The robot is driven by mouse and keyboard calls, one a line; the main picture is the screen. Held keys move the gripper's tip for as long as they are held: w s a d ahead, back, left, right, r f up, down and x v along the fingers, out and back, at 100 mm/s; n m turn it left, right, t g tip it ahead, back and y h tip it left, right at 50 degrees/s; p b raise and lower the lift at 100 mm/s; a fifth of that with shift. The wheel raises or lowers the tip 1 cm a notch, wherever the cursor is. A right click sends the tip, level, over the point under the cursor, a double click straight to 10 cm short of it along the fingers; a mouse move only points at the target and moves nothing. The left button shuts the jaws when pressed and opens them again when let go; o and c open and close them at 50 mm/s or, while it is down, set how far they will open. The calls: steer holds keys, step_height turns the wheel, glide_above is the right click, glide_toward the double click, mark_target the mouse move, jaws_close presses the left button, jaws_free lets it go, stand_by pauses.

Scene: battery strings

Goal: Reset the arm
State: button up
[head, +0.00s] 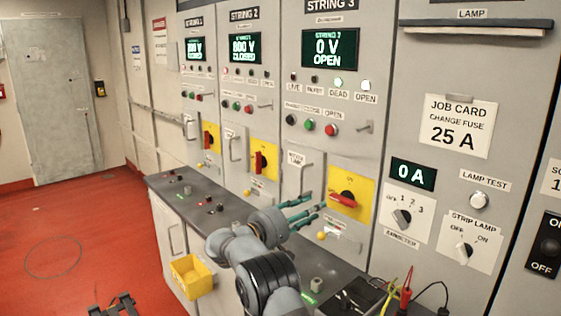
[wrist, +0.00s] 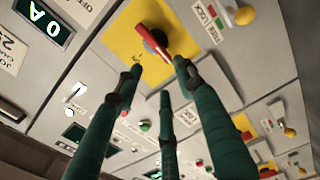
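My arm (head: 262,270) reaches over the grey bench toward the String 3 panel. My gripper (head: 314,206) has dark green fingers, spread apart with nothing between them. In the wrist view the gripper (wrist: 160,75) points at the yellow switch plate (wrist: 118,38) with its red handle (wrist: 152,40). In the head view the red handle (head: 343,201) lies nearly level, a little right of the fingertips, with a small gap visible. The String 3 display (head: 328,48) reads 0 V OPEN.
String 2's red handle (head: 258,162) and String 1's red handle (head: 207,140) stand upright. A yellow bin (head: 191,277) hangs at the bench front. Tools and red and black leads (head: 405,290) lie at the bench's right end. The red floor (head: 60,240) at left is largely clear.

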mark_target(335, 197)
steer(key=x, duration=0.9)
steer(key=shift+w+d, duration=0.2)
steer(key=m, duration=0.2)
steer(key=shift+r+m+b, duration=0.1)
steer(key=shift+m+b, duration=0.2)
steer(key=shift+b, duration=0.05)
steer(key=m, duration=0.3)
steer(key=shift+s+d+r, duration=0.1)
steer(key=shift+s+r, duration=0.15)
steer(key=shift+r, duration=0.1)
